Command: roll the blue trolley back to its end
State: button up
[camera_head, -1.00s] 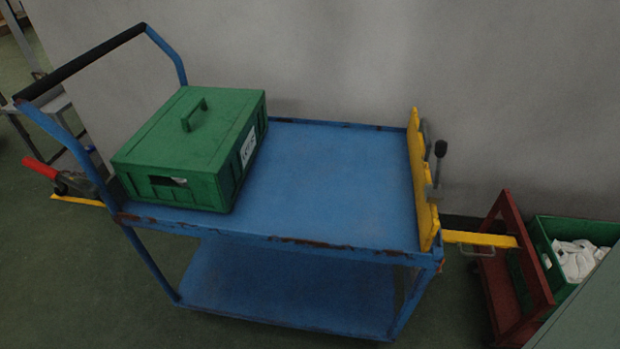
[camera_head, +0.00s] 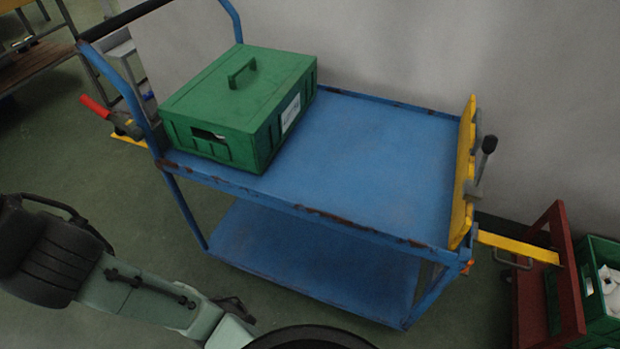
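The blue trolley (camera_head: 385,160) stands along the grey wall, with a flat top deck, a lower shelf (camera_head: 320,258) and a push handle with a black grip (camera_head: 122,18) at its left end. A green lidded box (camera_head: 240,105) with a handle and a white label sits on the left part of the top deck. A yellow plate (camera_head: 463,175) with a black-knobbed lever (camera_head: 486,155) stands at the trolley's right end. Part of my arm shows at the lower left, apart from the trolley. My gripper is not in view.
A yellow bar (camera_head: 518,247) reaches from near the trolley's right end towards a red frame (camera_head: 560,290) and a green crate (camera_head: 600,268) with white items. A red-handled clamp (camera_head: 97,107) is at the left. Green floor in front is open, apart from my arm.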

aim_at(346, 214)
jog(key=i+j, duration=0.15)
jog(key=j, duration=0.25)
jog(key=i+j+u, duration=0.1)
jog(key=j, duration=0.3)
jog(key=i+j, duration=0.2)
jog(key=j, duration=0.2)
jog(key=i+j, duration=0.15)
jog(key=j, duration=0.25)
jog(key=i+j+u, duration=0.1)
jog(key=j, duration=0.25)
jog(key=i+j, duration=0.2)
jog(key=j, duration=0.2)
jog(key=i+j+u, duration=0.1)
jog(key=j, duration=0.25)
jog(key=i+j, duration=0.3)
jog(key=k+j, duration=0.05)
jog(key=j, duration=0.05)
